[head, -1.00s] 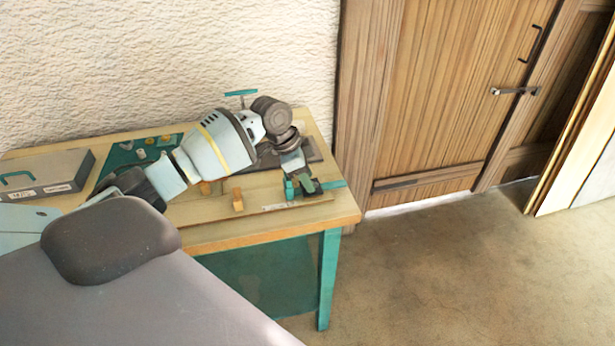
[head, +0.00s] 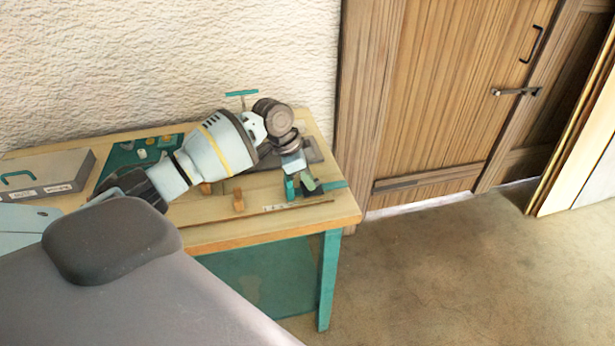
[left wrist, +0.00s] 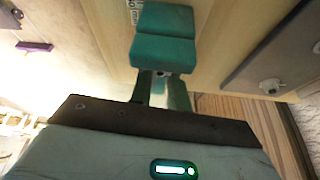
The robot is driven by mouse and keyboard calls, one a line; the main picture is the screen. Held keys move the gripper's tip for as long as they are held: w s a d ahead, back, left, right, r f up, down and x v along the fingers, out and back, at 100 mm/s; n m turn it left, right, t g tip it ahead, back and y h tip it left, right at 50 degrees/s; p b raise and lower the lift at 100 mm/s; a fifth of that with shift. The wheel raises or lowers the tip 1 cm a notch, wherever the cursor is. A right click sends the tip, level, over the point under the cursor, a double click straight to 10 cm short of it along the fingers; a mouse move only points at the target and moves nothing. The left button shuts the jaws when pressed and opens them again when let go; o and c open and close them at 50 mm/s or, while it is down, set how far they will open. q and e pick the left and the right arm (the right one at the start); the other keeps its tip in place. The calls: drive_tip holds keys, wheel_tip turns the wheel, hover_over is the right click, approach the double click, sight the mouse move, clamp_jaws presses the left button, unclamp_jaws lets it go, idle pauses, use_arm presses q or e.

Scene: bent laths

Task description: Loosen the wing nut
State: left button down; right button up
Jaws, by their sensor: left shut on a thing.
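My left arm reaches over the bench from the left in the head view. My left gripper (head: 306,184) points down at the teal fixture (head: 290,188) near the bench's right end. In the left wrist view a teal block (left wrist: 163,37) lies just beyond the two narrow fingers of the gripper (left wrist: 164,82). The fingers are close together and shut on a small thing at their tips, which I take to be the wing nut. It is almost wholly hidden by the fingers, so its shape and turn cannot be made out. My right gripper is not in view.
The wooden bench (head: 210,238) has teal legs. A small wooden block (head: 239,200) and a thin lath (head: 262,212) lie left of the gripper. A grey case (head: 45,176) and a green mat (head: 118,158) are farther left. A wooden door (head: 440,90) stands right, beyond clear floor.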

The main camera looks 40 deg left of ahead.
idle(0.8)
use_arm(q)
drive_tip(key=c, duration=1.3)
unclamp_jaws()
drive_tip(key=shift+c, duration=0.2)
drive_tip(key=v, duration=0.7)
drive_tip(key=shift+r, duration=0.35)
drive_tip(key=shift+s, duration=0.1)
